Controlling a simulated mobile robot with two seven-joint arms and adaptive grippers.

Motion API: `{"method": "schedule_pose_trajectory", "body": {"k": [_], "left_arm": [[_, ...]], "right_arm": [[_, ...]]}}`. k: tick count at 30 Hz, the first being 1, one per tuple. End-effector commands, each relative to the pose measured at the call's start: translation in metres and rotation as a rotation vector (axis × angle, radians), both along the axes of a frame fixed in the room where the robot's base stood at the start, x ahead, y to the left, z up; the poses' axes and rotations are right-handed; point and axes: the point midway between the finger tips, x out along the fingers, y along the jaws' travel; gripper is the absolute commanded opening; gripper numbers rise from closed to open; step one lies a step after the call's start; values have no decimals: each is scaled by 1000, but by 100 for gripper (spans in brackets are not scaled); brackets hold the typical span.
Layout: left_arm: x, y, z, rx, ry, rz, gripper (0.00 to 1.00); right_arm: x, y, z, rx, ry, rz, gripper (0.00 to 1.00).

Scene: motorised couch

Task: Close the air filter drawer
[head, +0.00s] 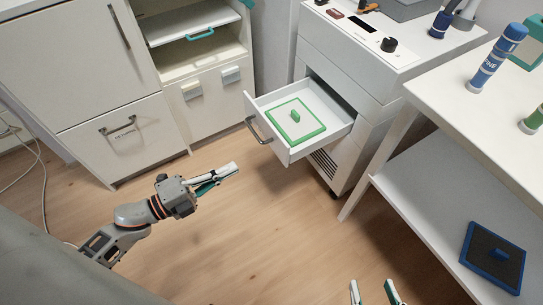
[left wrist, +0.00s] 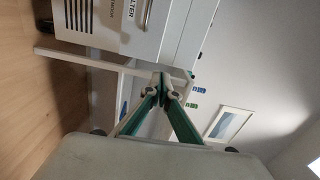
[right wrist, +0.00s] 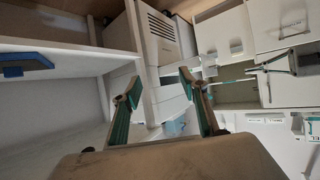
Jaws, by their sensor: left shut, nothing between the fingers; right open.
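The air filter drawer (head: 333,136) is pulled out of the white machine in the head view. A green-framed filter (head: 311,128) with a green grip lies inside it. The drawer's grey handle (head: 256,129) is on its front, facing left. My left gripper (head: 237,167) is shut and empty, below and left of the drawer front, apart from it. In the left wrist view its fingertips (left wrist: 161,80) meet, with the machine's label and handle beyond. My right gripper (head: 373,288) is open and empty at the bottom edge of the head view; its parted fingers show in the right wrist view (right wrist: 158,82).
A white table (head: 450,105) with a lower shelf stands at the right. Cabinets (head: 125,140) stand at the back left. The wooden floor before the drawer is clear.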

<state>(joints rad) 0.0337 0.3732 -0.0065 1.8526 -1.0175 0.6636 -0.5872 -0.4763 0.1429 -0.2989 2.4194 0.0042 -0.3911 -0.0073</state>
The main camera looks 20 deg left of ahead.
Motion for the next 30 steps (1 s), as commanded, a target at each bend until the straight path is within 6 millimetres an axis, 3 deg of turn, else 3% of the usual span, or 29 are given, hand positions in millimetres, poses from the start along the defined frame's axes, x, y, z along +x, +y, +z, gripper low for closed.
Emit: {"method": "schedule_pose_trajectory", "body": {"k": [1,8,21,30], "left_arm": [[-1,0,-9,20,-4,-16,0],[14,-11,-3,34,-27,-32,0],[79,-62,-3,32,-24,-29,0],[108,-84,-4,33,-22,-28,0]], "right_arm": [[-2,0,-5,3,9,0,43],[2,1,2,7,-4,-1,43],[2,4,1,21,-3,-4,43],[2,5,2,31,-4,-6,43]]}}
